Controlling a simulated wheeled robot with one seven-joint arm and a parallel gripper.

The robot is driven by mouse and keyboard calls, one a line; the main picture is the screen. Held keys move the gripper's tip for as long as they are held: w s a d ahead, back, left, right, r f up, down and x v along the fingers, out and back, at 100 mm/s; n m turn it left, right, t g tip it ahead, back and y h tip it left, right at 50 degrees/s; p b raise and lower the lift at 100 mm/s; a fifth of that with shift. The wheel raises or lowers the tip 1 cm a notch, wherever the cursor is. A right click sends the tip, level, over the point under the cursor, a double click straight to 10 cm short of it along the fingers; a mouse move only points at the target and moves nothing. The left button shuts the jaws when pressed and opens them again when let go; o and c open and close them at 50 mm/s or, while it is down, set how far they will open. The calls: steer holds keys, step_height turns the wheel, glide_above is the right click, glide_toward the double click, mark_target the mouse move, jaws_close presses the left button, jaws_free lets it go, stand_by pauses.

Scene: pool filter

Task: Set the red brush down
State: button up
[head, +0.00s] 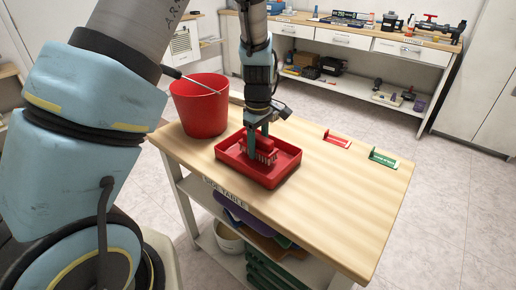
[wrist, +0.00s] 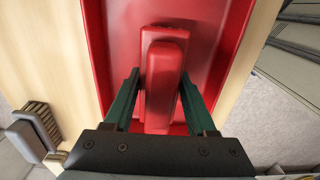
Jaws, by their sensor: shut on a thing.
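The red brush (wrist: 163,85) is between my gripper's two dark green fingers in the wrist view. My gripper (head: 262,150) is shut on it. In the head view the brush (head: 264,150) is over the red tray (head: 286,175), with its bristles pointing down. The tray stands on the wooden side table. I cannot tell whether the bristles touch the tray floor. The tray's wall also shows in the wrist view (wrist: 100,50).
A red bucket (head: 199,108) stands left of the tray on the table (head: 340,220). A red bracket (head: 337,139) and a green bracket (head: 383,158) lie to the right. The table's front right area is clear. A workbench with drawers (head: 350,40) is behind.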

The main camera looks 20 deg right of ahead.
mark_target(258, 136)
steer(key=shift+f, duration=0.65)
steer(key=shift+f, duration=0.1)
steer(key=o, duration=1.2)
step_height(258, 136, up, 12)
steer(key=shift+r+b, duration=0.1)
steer(key=shift+b, duration=0.75)
steer(key=s+a+m, duration=0.2)
steer(key=a+m, duration=0.1)
steer(key=a, duration=1.2)
steer(key=s+a+m+t, duration=0.1)
steer(key=a+m, duration=0.3)
steer(key=a, duration=1.1)
steer(key=shift+s+a+t, duration=0.2)
steer(key=shift+s+t, duration=0.1)
steer(key=shift+s, duration=0.6)
